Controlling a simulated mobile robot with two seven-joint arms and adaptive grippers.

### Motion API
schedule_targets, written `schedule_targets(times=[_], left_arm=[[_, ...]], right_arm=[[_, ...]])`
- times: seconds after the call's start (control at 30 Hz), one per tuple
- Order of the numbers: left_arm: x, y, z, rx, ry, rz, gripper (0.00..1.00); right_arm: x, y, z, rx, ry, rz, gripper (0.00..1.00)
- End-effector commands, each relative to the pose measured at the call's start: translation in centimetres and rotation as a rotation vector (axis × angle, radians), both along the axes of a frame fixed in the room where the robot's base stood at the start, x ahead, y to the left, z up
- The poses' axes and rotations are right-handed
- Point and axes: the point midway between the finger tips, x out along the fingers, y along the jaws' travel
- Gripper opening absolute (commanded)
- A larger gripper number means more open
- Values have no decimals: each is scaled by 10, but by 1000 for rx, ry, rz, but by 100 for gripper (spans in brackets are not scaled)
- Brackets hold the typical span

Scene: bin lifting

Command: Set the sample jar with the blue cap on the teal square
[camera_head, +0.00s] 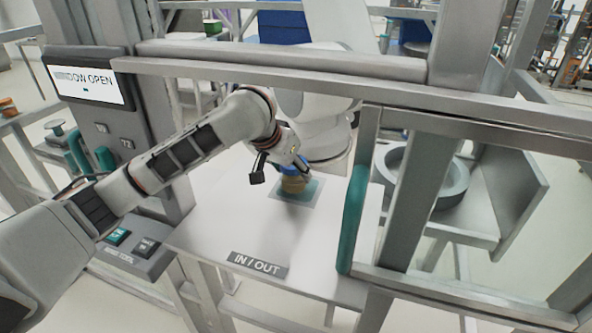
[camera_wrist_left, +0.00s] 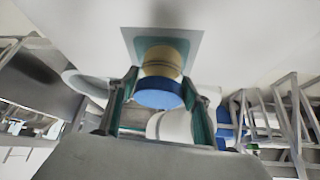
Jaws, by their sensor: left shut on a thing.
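The sample jar has a tan body (camera_head: 293,185) and a blue cap (camera_wrist_left: 159,92). My left gripper (camera_head: 284,170) reaches in from the left, shut on the jar at its cap. In the left wrist view the two fingers (camera_wrist_left: 160,103) sit on either side of the blue cap. The teal square (camera_head: 311,190) lies on the white tabletop, directly beneath the jar, and it also shows in the left wrist view (camera_wrist_left: 190,40). The jar looks upright within the square's outline. I cannot tell whether its base touches the square. My right gripper is not in view.
A grey frame rail (camera_head: 240,70) crosses above my arm. A teal handle (camera_head: 352,220) stands upright right of the table. An IN / OUT label (camera_head: 258,264) marks the front of the white tabletop (camera_head: 215,225), which is otherwise clear. A round grey bowl (camera_head: 440,180) sits further right.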

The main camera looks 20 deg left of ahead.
Motion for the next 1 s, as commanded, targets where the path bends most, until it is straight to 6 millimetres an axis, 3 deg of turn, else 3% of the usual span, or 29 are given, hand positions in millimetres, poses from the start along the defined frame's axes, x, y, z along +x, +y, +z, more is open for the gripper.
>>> schedule_targets(times=[0.13, 0.27, 0.67, 0.7, 0.73, 1.0], left_arm=[[23, -7, 1, -4, -1, 0, 18], [22, -5, -13, -2, 1, 1, 18], [22, -5, -17, -1, -1, 1, 18], [22, -5, -17, -1, 0, 1, 59], [22, -5, -17, -1, 0, 1, 65], [22, -5, -17, -1, 0, 1, 65]], right_arm=[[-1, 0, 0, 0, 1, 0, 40], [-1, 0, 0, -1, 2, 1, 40], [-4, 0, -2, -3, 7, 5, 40], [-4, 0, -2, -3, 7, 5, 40], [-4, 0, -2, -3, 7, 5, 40], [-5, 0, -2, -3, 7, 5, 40]])
